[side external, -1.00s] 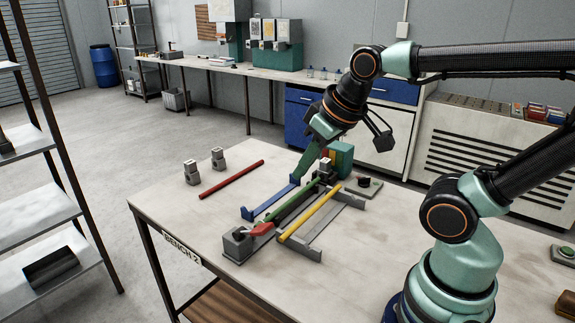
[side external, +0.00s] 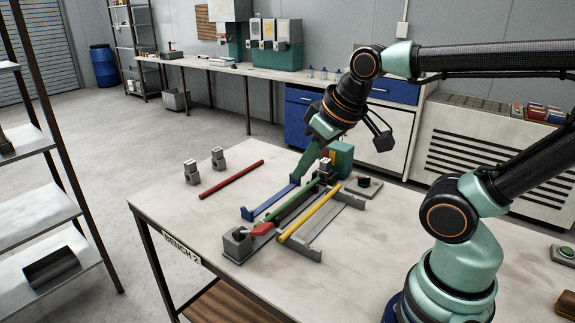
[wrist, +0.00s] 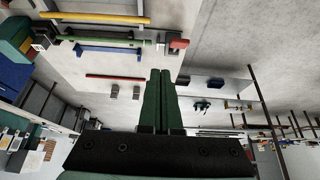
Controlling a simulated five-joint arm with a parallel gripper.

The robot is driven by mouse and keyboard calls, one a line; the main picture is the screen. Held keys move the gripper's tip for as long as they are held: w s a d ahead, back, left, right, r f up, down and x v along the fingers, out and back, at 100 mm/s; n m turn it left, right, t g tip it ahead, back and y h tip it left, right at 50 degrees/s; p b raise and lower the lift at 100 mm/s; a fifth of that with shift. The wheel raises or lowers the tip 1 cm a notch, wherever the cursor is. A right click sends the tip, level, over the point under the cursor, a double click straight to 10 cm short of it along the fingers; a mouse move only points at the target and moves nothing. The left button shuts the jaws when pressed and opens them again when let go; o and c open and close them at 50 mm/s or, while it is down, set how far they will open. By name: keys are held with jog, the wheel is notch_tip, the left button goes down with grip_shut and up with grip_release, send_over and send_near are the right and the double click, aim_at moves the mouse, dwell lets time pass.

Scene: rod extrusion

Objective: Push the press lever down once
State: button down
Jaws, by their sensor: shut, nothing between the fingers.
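A red handle (side external: 262,229), the likeliest press lever, sits at the near end of the fixture by a dark grey block (side external: 237,244). The red handle also shows in the wrist view (wrist: 178,43). A green rod (side external: 294,204) runs from it toward a small grey block (side external: 326,170) and a teal and yellow box (side external: 342,158). My gripper (side external: 297,177) points down at the far end of a blue bar (side external: 268,202), well apart from the red handle. In the wrist view my gripper (wrist: 158,75) is shut and empty. Parts behind it are hidden.
A yellow rod (side external: 312,217) lies along the fixture's right side. A red rod (side external: 232,179) lies on the bench left of it, near two grey blocks (side external: 191,173) (side external: 218,158). A dark button box (side external: 364,186) stands right. The bench's front left is clear.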

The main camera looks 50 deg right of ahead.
dwell(0.7)
jog(key=m+g, duration=0.3)
jog(key=m, duration=0.4)
send_over(257, 228)
jog(key=w, duration=0.4)
jog(key=s+x, duration=0.1)
jog(key=x, duration=0.2)
jog(key=shift+w+f+m, duration=0.35)
jog(key=shift+w+m, duration=0.25)
jog(key=shift+w, duration=0.15)
jog(key=shift+s+f, duration=0.8)
jog(key=shift+f, duration=0.45)
jog(key=shift+s+f, duration=0.8)
jog(key=shift+f, duration=0.4)
jog(key=shift+s+f, duration=0.8)
jog(key=shift+f, duration=0.45)
jog(key=shift+s+f, duration=0.2)
jog(key=shift+f, duration=0.15)
